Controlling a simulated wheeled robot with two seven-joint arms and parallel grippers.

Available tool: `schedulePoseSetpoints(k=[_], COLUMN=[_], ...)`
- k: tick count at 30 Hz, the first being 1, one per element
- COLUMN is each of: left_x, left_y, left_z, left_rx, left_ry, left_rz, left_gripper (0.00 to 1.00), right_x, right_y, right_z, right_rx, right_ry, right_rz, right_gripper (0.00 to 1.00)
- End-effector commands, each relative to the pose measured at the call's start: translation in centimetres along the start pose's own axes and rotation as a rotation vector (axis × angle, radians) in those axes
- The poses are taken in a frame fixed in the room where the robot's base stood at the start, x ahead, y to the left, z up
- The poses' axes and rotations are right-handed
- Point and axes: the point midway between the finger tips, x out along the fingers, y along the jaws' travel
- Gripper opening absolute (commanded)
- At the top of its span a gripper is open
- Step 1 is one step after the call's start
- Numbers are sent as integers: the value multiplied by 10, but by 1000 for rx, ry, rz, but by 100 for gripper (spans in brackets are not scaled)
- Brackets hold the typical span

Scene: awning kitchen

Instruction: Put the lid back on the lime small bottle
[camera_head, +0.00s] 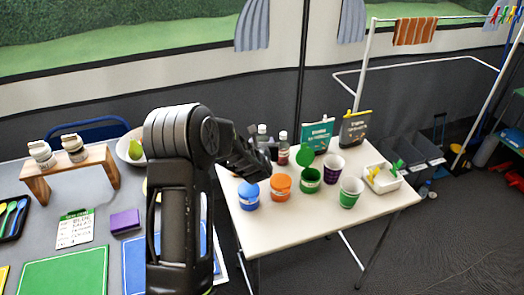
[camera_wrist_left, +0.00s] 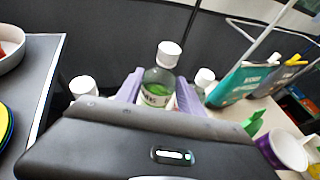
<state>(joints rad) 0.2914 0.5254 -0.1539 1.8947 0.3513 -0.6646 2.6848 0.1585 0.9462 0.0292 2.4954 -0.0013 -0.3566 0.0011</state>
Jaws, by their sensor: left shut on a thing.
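The small bottle with lime-green contents and a pale label (camera_wrist_left: 157,90) stands between the two pale purple fingers of my left gripper (camera_wrist_left: 158,97) in the left wrist view. The gripper is shut on it. A white lid (camera_wrist_left: 169,49) sits at the bottle's top; I cannot tell how firmly it is seated. In the head view, my left gripper (camera_head: 262,154) is over the back left of the white table, and a clear bottle (camera_head: 262,131) shows right behind it. The bottle's lower part is hidden by the gripper body. My right gripper is out of view.
A dark red bottle (camera_head: 283,150) stands close on the right. Another white-capped bottle (camera_wrist_left: 83,86) is left of the gripper. Blue (camera_head: 249,196), orange (camera_head: 281,187) and green (camera_head: 310,181) jars, two cups and a white basket (camera_head: 383,178) occupy the white table (camera_head: 290,222); its front is clear.

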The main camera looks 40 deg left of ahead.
Motion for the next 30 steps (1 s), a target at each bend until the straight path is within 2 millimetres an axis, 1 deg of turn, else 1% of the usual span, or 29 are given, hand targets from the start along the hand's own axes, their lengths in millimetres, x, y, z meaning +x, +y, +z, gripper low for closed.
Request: schedulePoseSetpoints(k=[2, 8, 10, 18, 24, 25, 27, 30], left_x=[1, 11, 13, 14, 16, 15, 15, 15], left_y=[0, 0, 0, 0, 0, 0, 0, 0], left_z=[-4, -28, -33, -34, -38, -37, -37, -37], left_rx=[1, 2, 2, 0, 0, 0, 0, 0], left_ry=[2, 5, 1, 0, -1, 0, 1, 1], left_rz=[0, 0, 0, -1, -1, -1, -1, -1], left_gripper=[0, 0, 0, 0, 0, 47, 53, 54], right_x=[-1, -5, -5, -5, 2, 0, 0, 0], right_y=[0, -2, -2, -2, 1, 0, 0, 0], right_z=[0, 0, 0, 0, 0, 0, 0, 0], right_rx=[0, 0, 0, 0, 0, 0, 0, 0], right_ry=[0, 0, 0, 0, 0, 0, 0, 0], right_rz=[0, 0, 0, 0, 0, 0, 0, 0], right_gripper=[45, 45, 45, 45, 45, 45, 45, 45])
